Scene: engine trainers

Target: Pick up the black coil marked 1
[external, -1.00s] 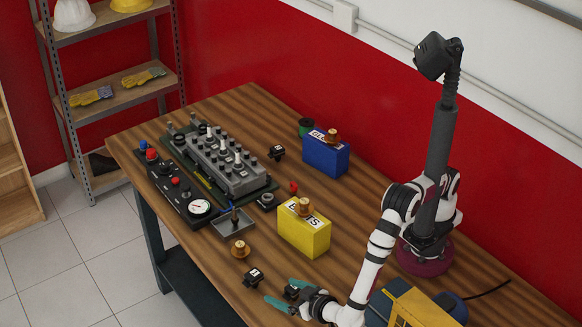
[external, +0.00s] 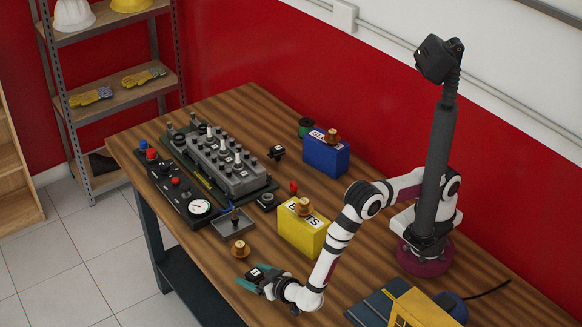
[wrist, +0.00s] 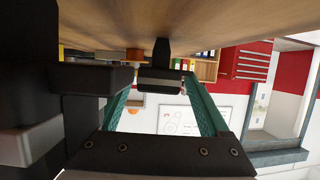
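A black coil (external: 256,272) with a white label lies near the front edge of the table; I cannot read its mark. My gripper (external: 254,277) is low at the table, with its green fingers spread to either side of this coil. In the wrist view, the coil (wrist: 160,72) is ahead between the finger ends (wrist: 160,85), with a gap showing beside it; I see no firm grip. A second black coil (external: 276,152) sits farther back, right of the engine block; its mark is also unreadable.
A copper spool (external: 240,249) lies just behind my gripper. A yellow box (external: 302,236) and a blue box (external: 326,157) each carry a copper spool. A grey tray (external: 221,232) and the engine trainer (external: 235,180) stand farther back. Clear wood lies right of the blue box.

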